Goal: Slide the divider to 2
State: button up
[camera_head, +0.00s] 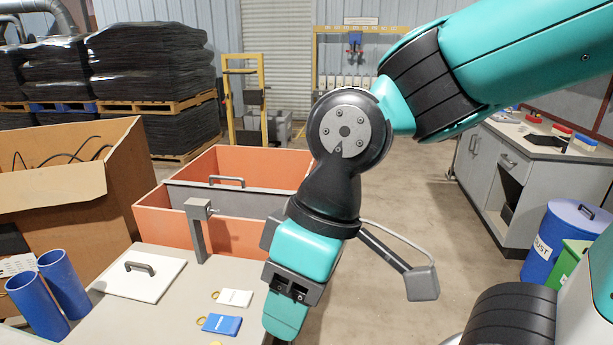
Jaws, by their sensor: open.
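The divider (245,202) is a grey panel with a dark handle (227,181) on its top edge. It stands upright across the orange bin (165,236), with open orange space in front of it and behind it. No position number, 2 or other, can be read on the bin. My gripper (287,312) points down over the front right of the grey bench, well in front of the divider and apart from it. It is open, with nothing seen in it; its fingertips show poorly. My arm hides the bin's right end.
A grey post (197,233) stands at the bin's front side. A white lid with a handle (138,279), blue tubes (63,280) and white and blue tags (222,324) are on the bench (190,300). A cardboard box (75,195) is at left.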

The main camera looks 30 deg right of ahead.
aim_at(243, 201)
jog(key=z, duration=0.05)
jog(key=k, duration=0.4)
jog(key=z, duration=1.1)
jog(key=i, duration=1.5)
jog(key=u, duration=0.85)
jog(key=i, duration=0.65)
jog(key=u, duration=0.65)
